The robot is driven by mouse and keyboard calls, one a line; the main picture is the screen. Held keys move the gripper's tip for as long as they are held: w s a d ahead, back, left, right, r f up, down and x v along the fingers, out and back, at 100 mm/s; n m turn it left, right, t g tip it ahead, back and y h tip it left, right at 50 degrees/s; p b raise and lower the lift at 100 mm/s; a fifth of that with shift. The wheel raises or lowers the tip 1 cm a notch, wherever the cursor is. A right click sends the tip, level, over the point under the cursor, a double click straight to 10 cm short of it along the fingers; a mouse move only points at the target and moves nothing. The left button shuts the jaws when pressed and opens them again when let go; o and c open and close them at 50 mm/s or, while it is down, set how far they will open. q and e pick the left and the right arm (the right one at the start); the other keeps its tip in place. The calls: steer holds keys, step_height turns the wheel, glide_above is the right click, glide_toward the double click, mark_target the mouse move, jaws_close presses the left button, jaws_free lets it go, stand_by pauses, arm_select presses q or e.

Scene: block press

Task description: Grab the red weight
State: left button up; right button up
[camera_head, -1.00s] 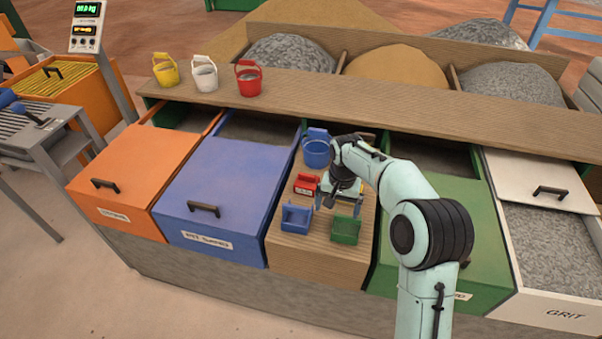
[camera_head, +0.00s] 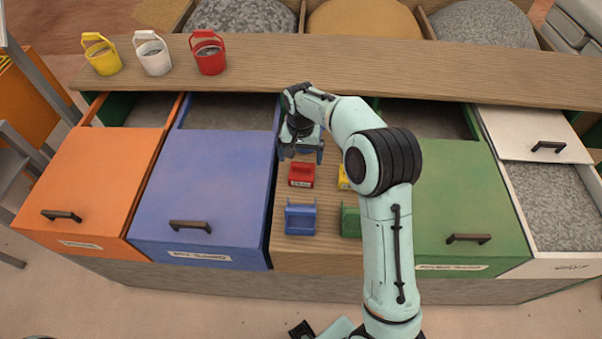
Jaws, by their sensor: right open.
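The red weight (camera_head: 301,175) is a small red block with a handle-like top and a pale label on its front. It sits on the wooden board (camera_head: 300,258) in the middle of the counter. My right gripper (camera_head: 301,153) points down just behind and above the red weight, its two fingers apart and nothing seen between them. It appears apart from the weight.
A blue weight (camera_head: 300,217) stands in front of the red one. A green weight (camera_head: 350,220) and a yellow weight (camera_head: 344,178) are partly hidden by my right arm. Yellow (camera_head: 102,57), white (camera_head: 153,57) and red (camera_head: 208,58) buckets stand on the shelf.

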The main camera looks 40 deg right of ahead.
mark_target(302, 164)
step_height(302, 164, down, 2)
steer(key=shift+w+f, duration=0.1)
steer(key=shift+w+d+f, duration=0.1)
steer(key=shift+d+f, duration=0.1)
steer(key=shift+f, duration=0.7)
steer(key=shift+w+d+f, duration=0.15)
steer(key=shift+f, duration=0.75)
steer(key=shift+w+d+f, duration=0.1)
steer(key=shift+d+f, duration=0.1)
steer(key=shift+f, duration=0.7)
steer(key=c, duration=1)
steer(key=shift+r, duration=0.1)
steer(key=c, duration=0.4)
steer(key=shift+r, duration=0.15)
